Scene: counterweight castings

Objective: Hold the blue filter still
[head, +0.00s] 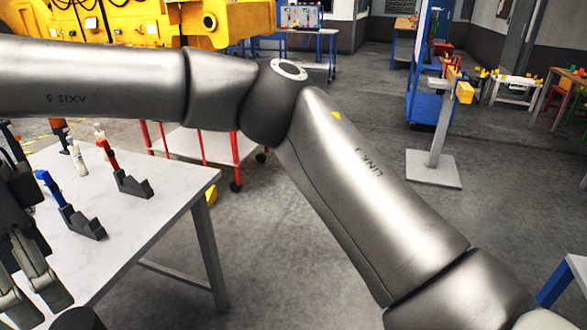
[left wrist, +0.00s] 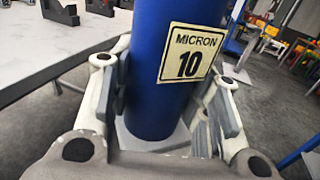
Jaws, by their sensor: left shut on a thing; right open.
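The blue filter (left wrist: 150,75) is a blue cylinder with a pale label reading "MICRON 10". It fills the middle of the left wrist view, and its top is cut off by the frame. My left gripper (left wrist: 170,98) is shut on the filter, with a finger on each side. I do not make out the filter or the left gripper in the head view. My right gripper (head: 32,285) is at the lower left of the head view, open, beside the white table, with nothing seen between its fingers.
The white table (head: 165,205) carries dark angled blocks with a blue handle (head: 50,187) and a red handle (head: 108,153). A large arm of mine crosses the head view. A yellow machine (head: 120,30) stands behind.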

